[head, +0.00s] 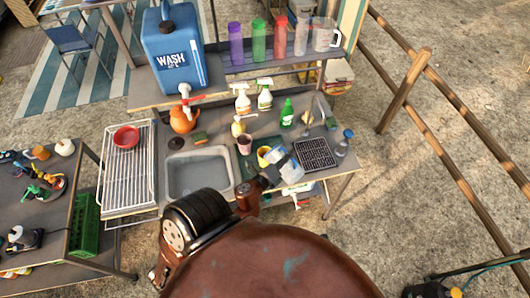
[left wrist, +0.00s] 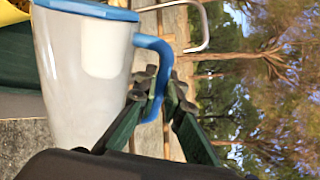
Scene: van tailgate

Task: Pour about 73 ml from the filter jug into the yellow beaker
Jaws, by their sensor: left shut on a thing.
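The filter jug (head: 291,170) is a pale see-through jug with a blue lid and handle. My left gripper (head: 268,176) is shut on the blue handle, as the left wrist view (left wrist: 160,100) shows. The jug (left wrist: 82,75) looks strongly tilted, its lid end toward the yellow beaker (head: 263,157). The beaker stands on the worktop just left of the lid, partly hidden by the jug. A yellow patch shows at the top left corner of the left wrist view. I cannot make out a stream or any liquid level. My right gripper is not in view.
A pink-brown cup (head: 244,144) stands left of the beaker, beside the sink (head: 198,172). A green bottle (head: 287,113) and spray bottles stand behind.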

